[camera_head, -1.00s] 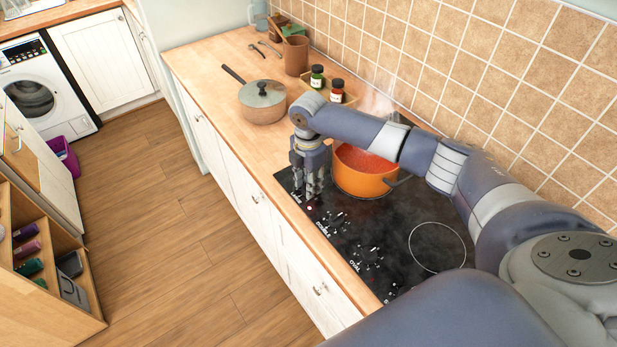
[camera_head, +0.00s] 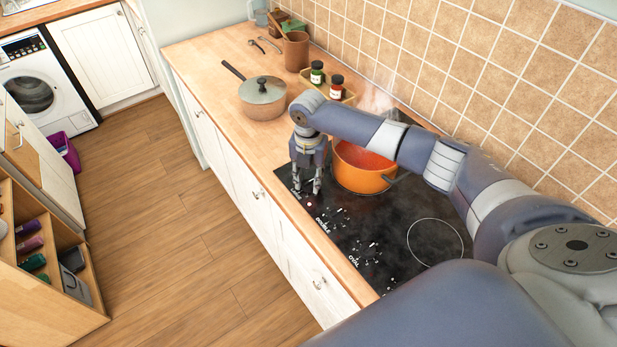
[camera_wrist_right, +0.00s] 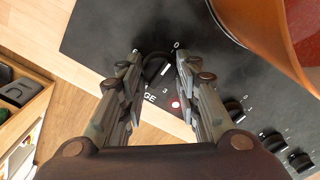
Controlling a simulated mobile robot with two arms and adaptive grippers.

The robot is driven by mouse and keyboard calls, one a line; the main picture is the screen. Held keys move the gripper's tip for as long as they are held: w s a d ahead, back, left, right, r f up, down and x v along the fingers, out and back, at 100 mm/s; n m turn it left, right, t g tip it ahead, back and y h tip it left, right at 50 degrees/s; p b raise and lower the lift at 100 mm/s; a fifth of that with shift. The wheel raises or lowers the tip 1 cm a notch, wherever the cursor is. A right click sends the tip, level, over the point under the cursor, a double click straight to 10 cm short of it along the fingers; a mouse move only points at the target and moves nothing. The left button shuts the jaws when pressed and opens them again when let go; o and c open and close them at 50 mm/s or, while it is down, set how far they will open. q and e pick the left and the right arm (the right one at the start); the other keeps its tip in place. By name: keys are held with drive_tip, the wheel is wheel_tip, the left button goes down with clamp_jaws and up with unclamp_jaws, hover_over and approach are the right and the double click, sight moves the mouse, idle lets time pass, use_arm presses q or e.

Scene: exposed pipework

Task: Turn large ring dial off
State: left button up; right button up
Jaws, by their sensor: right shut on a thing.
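My left gripper is in neither view.
An orange pot (camera_head: 360,170) with red contents steams close beside my right gripper. Several other dials (camera_wrist_right: 272,140) line the panel. A lidded pan (camera_head: 262,100) and two spice jars (camera_head: 318,73) stand farther back. The worktop's front edge is close by.

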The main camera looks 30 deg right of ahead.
sight(308, 182)
idle(0.4)
drive_tip(key=o, duration=1.1)
drive_tip(key=shift+c, duration=0.2)
drive_tip(key=shift+r, duration=0.1)
wheel_tip(308, 182, up, 12)
